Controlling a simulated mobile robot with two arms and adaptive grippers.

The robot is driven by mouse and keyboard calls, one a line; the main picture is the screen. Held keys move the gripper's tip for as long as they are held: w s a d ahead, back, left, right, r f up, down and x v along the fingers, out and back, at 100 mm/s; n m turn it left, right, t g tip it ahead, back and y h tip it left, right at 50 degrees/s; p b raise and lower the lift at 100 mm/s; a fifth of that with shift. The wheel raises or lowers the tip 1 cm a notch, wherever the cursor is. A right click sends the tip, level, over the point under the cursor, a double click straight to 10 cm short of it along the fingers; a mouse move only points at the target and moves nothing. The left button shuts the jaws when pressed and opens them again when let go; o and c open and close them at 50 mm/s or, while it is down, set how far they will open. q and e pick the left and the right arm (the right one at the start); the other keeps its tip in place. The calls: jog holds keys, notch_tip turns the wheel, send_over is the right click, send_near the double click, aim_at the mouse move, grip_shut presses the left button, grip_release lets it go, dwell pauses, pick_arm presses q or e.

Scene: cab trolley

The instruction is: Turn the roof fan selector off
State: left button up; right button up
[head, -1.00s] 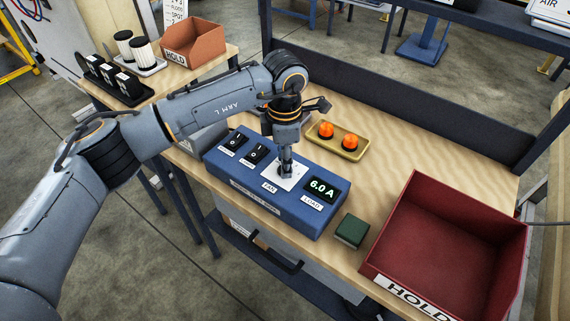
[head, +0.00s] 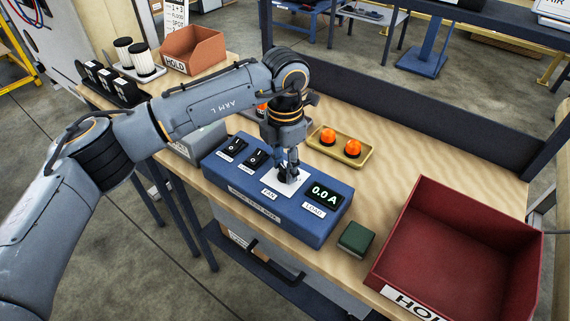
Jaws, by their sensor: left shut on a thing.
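The blue control box (head: 235,187) sits on the wooden bench. It carries two black rocker switches (head: 234,149), a white plate labelled FAN (head: 273,183) and a LOAD display (head: 325,194) that reads 0.0 A. My left gripper (head: 287,177) points down over the FAN plate and is shut on the fan selector knob, which its fingers mostly hide. The knob's exact pointing direction cannot be made out. My right gripper is not in view.
A yellow tray (head: 350,157) with two orange domes lies behind the box. A green block (head: 356,238) and a red HOLD bin (head: 440,214) stand to the right. An orange HOLD bin (head: 196,50) is at the back left.

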aim_at(285, 169)
pick_arm(q)
jog(key=o, duration=1.2)
jog(key=shift+c, duration=0.2)
notch_tip(285, 169, up, 12)
